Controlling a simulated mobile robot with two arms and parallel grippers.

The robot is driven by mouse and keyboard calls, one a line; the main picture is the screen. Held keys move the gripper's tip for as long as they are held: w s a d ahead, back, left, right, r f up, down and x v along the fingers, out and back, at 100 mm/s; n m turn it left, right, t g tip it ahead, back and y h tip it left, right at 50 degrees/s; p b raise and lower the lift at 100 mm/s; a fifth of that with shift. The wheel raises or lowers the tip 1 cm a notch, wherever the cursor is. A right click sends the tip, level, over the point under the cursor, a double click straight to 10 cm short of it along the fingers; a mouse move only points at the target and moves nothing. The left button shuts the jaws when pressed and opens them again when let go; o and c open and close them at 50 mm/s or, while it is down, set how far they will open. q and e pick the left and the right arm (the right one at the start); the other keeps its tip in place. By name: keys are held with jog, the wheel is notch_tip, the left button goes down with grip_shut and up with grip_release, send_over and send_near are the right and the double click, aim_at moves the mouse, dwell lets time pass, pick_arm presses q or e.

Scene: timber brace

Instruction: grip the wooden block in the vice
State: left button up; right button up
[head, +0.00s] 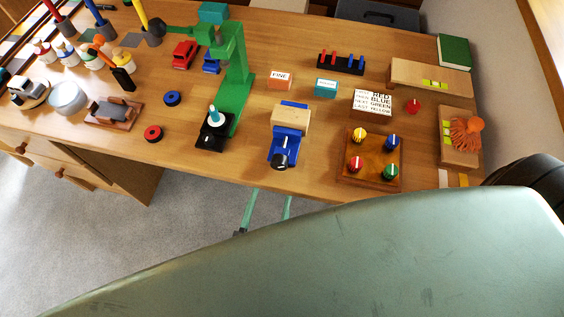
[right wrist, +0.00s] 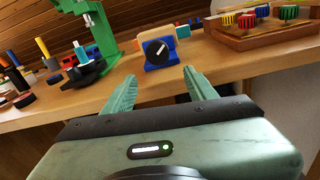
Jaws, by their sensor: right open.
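The blue vice (head: 285,147) stands near the front edge of the wooden table. A black round knob (head: 281,161) is on its front, and its back blue jaw (head: 294,104) shows behind. The pale wooden block (head: 290,117) sits between the two jaws; I cannot tell whether both press on it. In the right wrist view the vice knob (right wrist: 158,47) faces me, with a white pointer line. My right gripper (right wrist: 160,90) is open and empty, short of the vice and lower; its green fingers also show in the head view (head: 272,195). My left gripper is not in view.
A green press (head: 236,85) stands left of the vice. A wooden board with several coloured knobs (head: 370,178) is on its right. An instruction card (head: 373,102) and two small labelled boxes lie behind. The table edge runs just in front of the vice.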

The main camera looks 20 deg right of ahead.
aim_at(278, 168)
jog(key=w+d, duration=0.1)
jog(key=w+d+r, duration=0.1)
jog(key=w, duration=0.1)
jog(key=w+d+p, duration=0.1)
jog(key=w, duration=0.1)
jog(key=shift+w+d+r, duration=0.15)
jog(key=shift+d+r, duration=0.05)
jog(key=shift+d, duration=0.05)
jog(key=shift+w+d, duration=0.3)
jog(key=shift+w, duration=0.1)
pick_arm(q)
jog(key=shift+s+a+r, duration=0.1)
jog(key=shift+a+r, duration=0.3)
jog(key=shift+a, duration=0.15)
pick_arm(e)
jog(key=shift+w, duration=0.1)
